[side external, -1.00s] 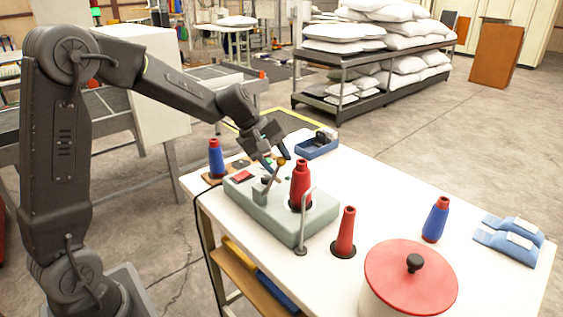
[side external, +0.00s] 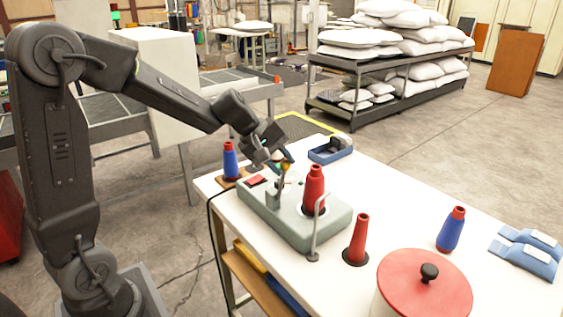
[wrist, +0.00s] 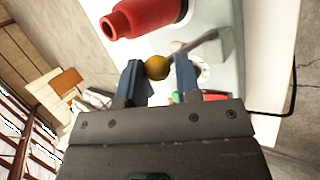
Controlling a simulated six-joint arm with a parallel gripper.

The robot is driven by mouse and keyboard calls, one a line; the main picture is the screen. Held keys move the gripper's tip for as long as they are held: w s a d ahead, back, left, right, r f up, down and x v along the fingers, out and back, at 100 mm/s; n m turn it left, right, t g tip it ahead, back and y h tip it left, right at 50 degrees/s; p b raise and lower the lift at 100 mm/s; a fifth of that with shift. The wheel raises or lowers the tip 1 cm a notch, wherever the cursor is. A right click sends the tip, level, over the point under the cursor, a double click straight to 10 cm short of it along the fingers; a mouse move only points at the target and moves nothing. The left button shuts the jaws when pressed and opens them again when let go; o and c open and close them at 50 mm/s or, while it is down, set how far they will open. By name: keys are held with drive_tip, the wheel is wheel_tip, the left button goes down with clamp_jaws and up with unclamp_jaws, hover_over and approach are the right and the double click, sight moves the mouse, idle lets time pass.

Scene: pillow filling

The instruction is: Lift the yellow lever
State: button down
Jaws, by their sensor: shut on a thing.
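The yellow lever has a round yellow knob (wrist: 157,67) on a thin grey shaft. It stands on the pale green machine (side external: 322,226), near a red cone (side external: 314,187). My gripper (side external: 283,160) reaches down from the upper left to the top of the lever. In the wrist view its two blue-grey fingers lie on either side of the knob, shut on it. In the side view the knob is small and partly hidden by the fingers. The shaft rises nearly upright there.
The red cone also shows close by in the wrist view (wrist: 143,15). Another red cone (side external: 356,240), a blue cone (side external: 451,230), a red-lidded pot (side external: 425,280) and a blue tray (side external: 331,153) stand on the white table (side external: 397,214). A blue cone (side external: 230,162) stands behind the machine.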

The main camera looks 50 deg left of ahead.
drive_tip(key=shift+s+f+g, duration=0.3)
drive_tip(key=shift+s+f, duration=0.1)
drive_tip(key=shift+f, duration=0.3)
drive_tip(key=c, duration=1)
unclamp_jaws()
drive_tip(key=shift+c, duration=0.2)
drive_tip(key=o, duration=0.5)
drive_tip(key=shift+w+r, duration=0.1)
drive_tip(key=shift+r, duration=0.05)
drive_tip(key=shift+r, duration=0.1)
drive_tip(key=v, duration=1.3)
drive_tip(key=shift+s+r, duration=0.25)
drive_tip(key=shift+a, duration=0.1)
drive_tip(key=s+d+f+m+y, duration=0.2)
drive_tip(key=s+d+m, duration=0.3)
drive_tip(key=s+m, duration=0.2)
drive_tip(key=s+d+f+m+y, duration=0.2)
drive_tip(key=s+d+f+m, duration=0.1)
drive_tip(key=s+d+m, duration=0.3)
drive_tip(key=s+m, duration=0.1)
drive_tip(key=s, duration=0.1)
drive_tip(key=shift+s+d+f+m, duration=0.25)
drive_tip(key=shift+s+d+m, duration=0.05)
